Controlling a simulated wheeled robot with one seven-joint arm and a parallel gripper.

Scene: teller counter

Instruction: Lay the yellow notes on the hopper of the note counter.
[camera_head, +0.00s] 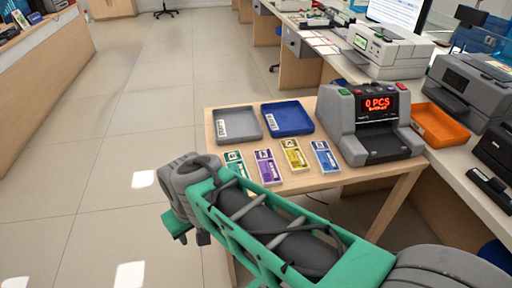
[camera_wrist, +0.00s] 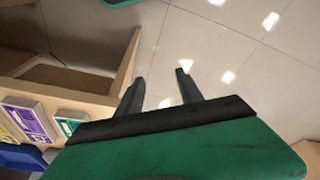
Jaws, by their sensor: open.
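The yellow notes (camera_head: 295,155) lie flat on the small wooden table, between the purple notes (camera_head: 267,166) and the blue notes (camera_head: 325,157). The note counter (camera_head: 377,122) stands at the right of the table, with a red display reading 0 PCS. Its hopper cannot be made out clearly. My gripper (camera_head: 189,238) is left of the table, apart from the notes, over the floor. In the wrist view its two dark fingers (camera_wrist: 160,90) are spread with nothing between them. The yellow notes show only as a sliver at the wrist view's left edge.
Green notes (camera_head: 236,163) lie at the left end of the row. A grey tray (camera_head: 217,138) and a blue tray (camera_head: 270,131) sit behind the notes. An orange tray (camera_head: 460,138) and printers stand on the counter at right. The floor at left is clear.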

